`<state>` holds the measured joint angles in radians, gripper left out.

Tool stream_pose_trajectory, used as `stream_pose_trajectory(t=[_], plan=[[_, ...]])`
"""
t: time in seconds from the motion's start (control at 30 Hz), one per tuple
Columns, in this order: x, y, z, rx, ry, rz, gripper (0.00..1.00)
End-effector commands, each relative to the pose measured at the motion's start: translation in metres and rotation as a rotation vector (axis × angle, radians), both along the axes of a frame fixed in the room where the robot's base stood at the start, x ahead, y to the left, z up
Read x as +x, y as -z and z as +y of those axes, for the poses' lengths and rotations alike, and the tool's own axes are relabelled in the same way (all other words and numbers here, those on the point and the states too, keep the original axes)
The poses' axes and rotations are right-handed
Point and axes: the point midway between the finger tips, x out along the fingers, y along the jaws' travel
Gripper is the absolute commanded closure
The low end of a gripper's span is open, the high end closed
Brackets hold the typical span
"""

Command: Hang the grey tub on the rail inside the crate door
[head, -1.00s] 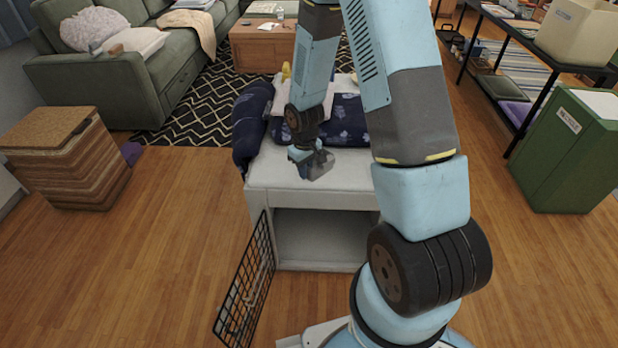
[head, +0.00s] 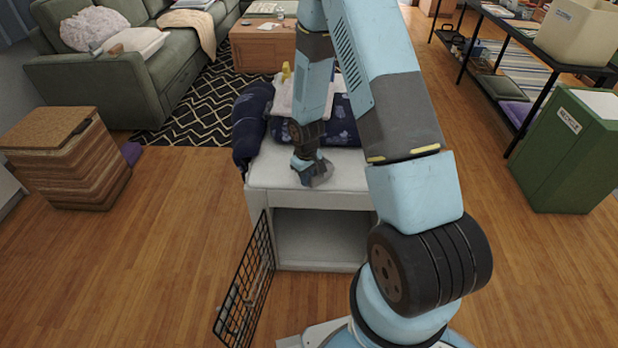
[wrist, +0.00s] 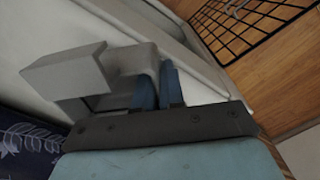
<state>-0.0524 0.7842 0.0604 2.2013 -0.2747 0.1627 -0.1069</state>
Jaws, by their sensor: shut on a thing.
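The grey tub (wrist: 72,76) is in my gripper (wrist: 158,82), whose two blue fingers are shut on its wall near one end. In the head view, the tub (head: 319,173) is small and partly hidden by my gripper (head: 308,171), above the front part of the white crate's top. The crate (head: 330,199) has an open front. Its black wire door (head: 246,284) stands swung open at the left; the door also shows in the wrist view (wrist: 250,25). A thin light bar on the door may be the rail, but I cannot tell clearly.
A wooden box (head: 65,165) stands at the left and a green recycling bin (head: 568,150) at the right. The floor left of the door is clear.

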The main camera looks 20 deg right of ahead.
Motion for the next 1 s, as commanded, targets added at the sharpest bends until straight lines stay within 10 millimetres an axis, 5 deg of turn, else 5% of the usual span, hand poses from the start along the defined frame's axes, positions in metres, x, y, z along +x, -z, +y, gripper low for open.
stream_pose_trajectory(t=[0.13, 0.17, 0.4, 0.77, 1.0], plan=[[0.0, 0.002, 0.0, 0.0, 0.0, 0.0, 1.0], [0.0, 0.002, 0.0, 0.0, 0.0, 0.0, 0.9], [0.0, 0.001, 0.0, 0.0, 0.001, 0.0, 0.67], [0.0, -0.004, -0.001, 0.0, 0.002, -0.001, 0.66], [0.0, -0.033, -0.001, 0.0, 0.003, -0.003, 0.66]])
